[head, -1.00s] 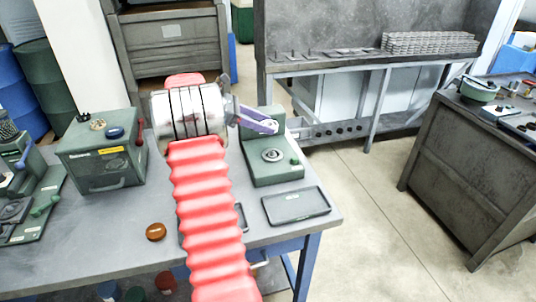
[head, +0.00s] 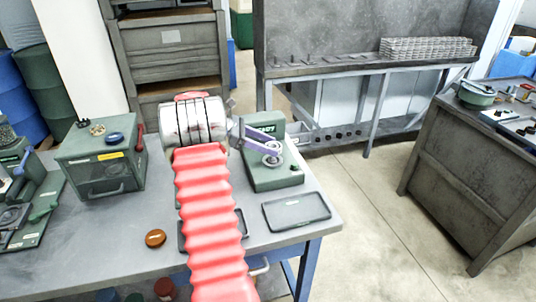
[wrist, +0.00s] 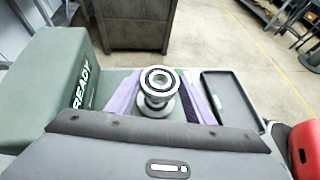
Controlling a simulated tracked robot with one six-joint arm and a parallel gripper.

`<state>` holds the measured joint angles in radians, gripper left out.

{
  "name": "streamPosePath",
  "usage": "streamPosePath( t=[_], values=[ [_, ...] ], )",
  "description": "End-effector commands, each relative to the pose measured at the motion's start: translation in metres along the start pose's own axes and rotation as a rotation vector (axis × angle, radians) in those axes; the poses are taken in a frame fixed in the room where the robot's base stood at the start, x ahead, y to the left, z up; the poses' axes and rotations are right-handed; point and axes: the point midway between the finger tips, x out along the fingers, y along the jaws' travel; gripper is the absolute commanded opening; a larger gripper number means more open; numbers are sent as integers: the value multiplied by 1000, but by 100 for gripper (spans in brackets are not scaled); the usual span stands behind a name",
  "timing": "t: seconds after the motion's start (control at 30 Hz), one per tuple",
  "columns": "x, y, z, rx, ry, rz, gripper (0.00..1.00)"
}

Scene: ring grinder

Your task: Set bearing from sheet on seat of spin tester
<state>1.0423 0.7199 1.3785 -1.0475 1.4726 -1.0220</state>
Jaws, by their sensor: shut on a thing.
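My gripper (head: 266,147) has purple fingers and is shut on a silver ring-shaped bearing (head: 272,147), held flat at the fingertips. The bearing (wrist: 160,80) also shows between the fingers in the wrist view. The spin tester (head: 275,178) is a green machine with an upright block at its back. Its round metal seat (head: 272,161) lies just under the bearing and is partly hidden by it. I cannot tell whether bearing and seat touch. Two flat dark rectangular pieces lie on the bench, one front right (head: 297,211) and one partly behind my arm; I cannot tell which is the sheet.
A green box (head: 100,165) with small parts on top stands left on the bench. A brown round piece (head: 155,238) lies near the front. The tester's block, marked READY (wrist: 82,85), rises close left of my gripper in the wrist view. The bench's right edge is near.

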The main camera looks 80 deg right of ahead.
Motion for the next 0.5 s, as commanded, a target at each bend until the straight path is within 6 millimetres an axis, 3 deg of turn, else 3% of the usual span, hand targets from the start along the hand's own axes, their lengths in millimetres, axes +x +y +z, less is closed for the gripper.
streamPosePath(
  t=[0.33, 0.5],
  values=[
    [2, 0, -2, 1, -1, 0, 19],
    [10, 0, -17, 0, -1, -2, 19]
  ],
)
